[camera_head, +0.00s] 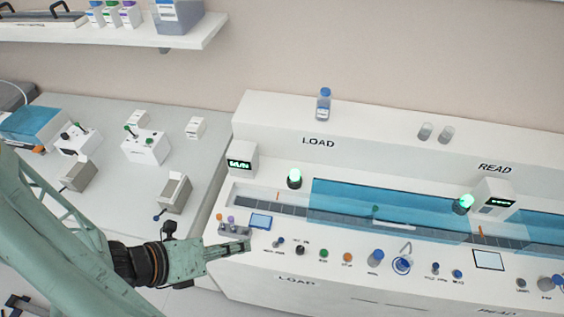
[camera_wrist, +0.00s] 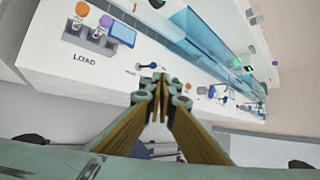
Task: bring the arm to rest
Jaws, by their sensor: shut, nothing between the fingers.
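My gripper (camera_head: 246,247) is shut and empty. In the head view it is at the front left of the white tube track machine (camera_head: 345,290), close to its control panel. I cannot tell whether it touches the panel. In the wrist view the two fingers of my gripper (camera_wrist: 158,78) meet at their tips, with the machine's front panel (camera_wrist: 70,68) beyond them. My green arm comes in from the lower left of the head view.
The track (camera_head: 270,208) runs right under a blue clear cover (camera_head: 345,200). Knobs and buttons (camera_head: 324,253) line the panel, and a small rack (camera_head: 233,230) with capped tubes sits at its left end. A bench (camera_head: 105,195) with small devices stands left. A shelf (camera_head: 120,45) hangs above.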

